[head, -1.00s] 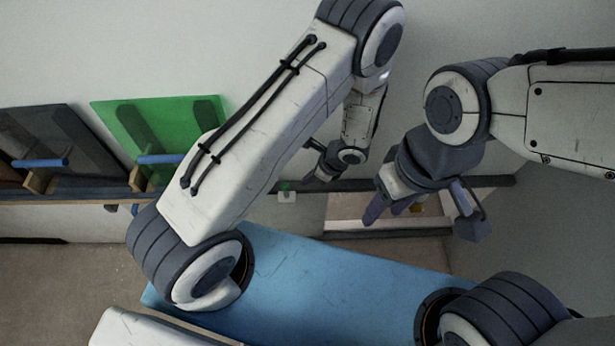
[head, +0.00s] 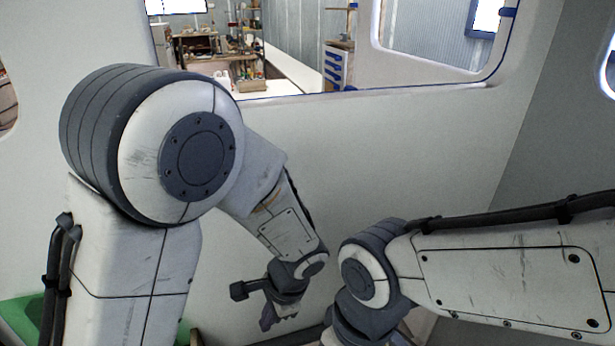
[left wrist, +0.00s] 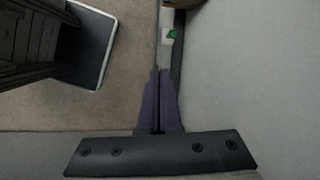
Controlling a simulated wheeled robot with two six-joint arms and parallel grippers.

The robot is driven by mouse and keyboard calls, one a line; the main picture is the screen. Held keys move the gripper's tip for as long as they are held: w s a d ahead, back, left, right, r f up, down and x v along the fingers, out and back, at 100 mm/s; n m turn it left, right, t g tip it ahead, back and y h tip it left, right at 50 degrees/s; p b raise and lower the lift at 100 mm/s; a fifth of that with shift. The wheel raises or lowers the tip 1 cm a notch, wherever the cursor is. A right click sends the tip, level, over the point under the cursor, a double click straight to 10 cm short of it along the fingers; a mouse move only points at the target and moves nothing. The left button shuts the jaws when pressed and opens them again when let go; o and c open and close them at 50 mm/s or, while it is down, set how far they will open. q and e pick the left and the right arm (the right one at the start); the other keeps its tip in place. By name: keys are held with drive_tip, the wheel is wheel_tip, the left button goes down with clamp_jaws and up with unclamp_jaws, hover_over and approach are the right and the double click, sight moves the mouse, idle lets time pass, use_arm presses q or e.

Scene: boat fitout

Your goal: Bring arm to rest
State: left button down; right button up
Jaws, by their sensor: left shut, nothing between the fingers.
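My left arm rises at the left of the head view, and its forearm hangs down to the left gripper (head: 280,318) in front of the pale wall. In the left wrist view the two dark purple fingers (left wrist: 160,75) lie together, shut, with nothing between them. My right arm comes in from the right of the head view. Its wrist runs off the bottom edge, so the right fingers are hidden.
The pale wall (head: 440,150) fills the middle. A window opening above shows a workshop with shelves (head: 215,55). A green panel (head: 20,318) shows at lower left.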

use_arm(q)
drive_tip(key=s+d+r+n+h, duration=0.3)
drive_tip(key=s+r+n+h, duration=0.2)
drive_tip(key=s+r, duration=0.75)
drive_tip(key=w+a+f+m+y+b, duration=0.2)
drive_tip(key=w+f+m+b, duration=0.3)
drive_tip(key=f, duration=0.7)
drive_tip(key=w+a+f+m+y+b, duration=0.1)
drive_tip(key=w+f+m+y+b, duration=0.15)
drive_tip(key=w+f+b, duration=0.7)
drive_tip(key=w+a+f+m+y+b, duration=0.2)
drive_tip(key=w+f+m+b, duration=0.15)
drive_tip(key=f, duration=1.05)
drive_tip(key=b+x, duration=0.2)
drive_tip(key=x, duration=0.8)
drive_tip(key=shift+m, duration=0.3)
drive_tip(key=shift+s+a+r+p, duration=0.2)
drive_tip(key=shift+a+r+p, duration=0.2)
drive_tip(key=shift+a+r, duration=0.35)
drive_tip(key=shift+s+a+r+p, duration=0.15)
drive_tip(key=shift+a+r+p, duration=0.3)
drive_tip(key=shift+r, duration=0.5)
